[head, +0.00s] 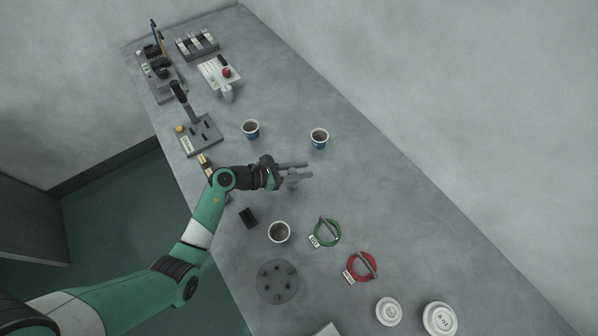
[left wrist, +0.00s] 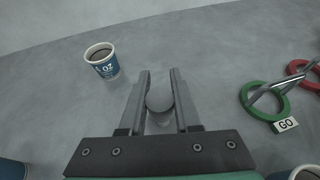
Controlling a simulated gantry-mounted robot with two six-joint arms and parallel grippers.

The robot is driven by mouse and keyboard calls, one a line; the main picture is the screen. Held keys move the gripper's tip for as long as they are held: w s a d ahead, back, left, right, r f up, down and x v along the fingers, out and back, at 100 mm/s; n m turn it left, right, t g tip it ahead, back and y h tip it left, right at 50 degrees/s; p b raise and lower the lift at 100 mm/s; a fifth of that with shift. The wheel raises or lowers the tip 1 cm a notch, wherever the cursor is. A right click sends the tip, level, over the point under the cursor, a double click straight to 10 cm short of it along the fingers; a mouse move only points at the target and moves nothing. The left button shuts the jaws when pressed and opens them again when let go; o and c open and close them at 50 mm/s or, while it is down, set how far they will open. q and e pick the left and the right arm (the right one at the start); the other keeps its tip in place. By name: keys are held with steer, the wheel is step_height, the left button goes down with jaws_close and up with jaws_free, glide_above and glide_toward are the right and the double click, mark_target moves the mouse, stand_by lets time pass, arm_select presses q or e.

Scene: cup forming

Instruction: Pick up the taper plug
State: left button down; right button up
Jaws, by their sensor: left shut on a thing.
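My left gripper (head: 305,170) is above the middle of the grey bench. In the left wrist view its fingers (left wrist: 160,78) are shut on a smooth grey rounded piece, which I take for the taper plug (left wrist: 158,98). In the head view the plug (head: 292,182) shows only partly, just below the fingers. Its lower part is hidden, so I cannot tell whether it touches the bench. My right gripper is not in view.
Two blue cups (head: 251,129) (head: 319,138) stand beyond the gripper. Bench right of the fingers is clear.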

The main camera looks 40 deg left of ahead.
arm_select(q)
steer(key=s+d+r+p, duration=0.4)
steer(key=s+r+p, duration=0.3)
steer(key=s+r, duration=0.5)
steer(key=shift+s+r+p, duration=0.25)
steer(key=shift+s+p, duration=0.05)
steer(key=shift+s, duration=0.35)
steer(key=shift+d, duration=0.1)
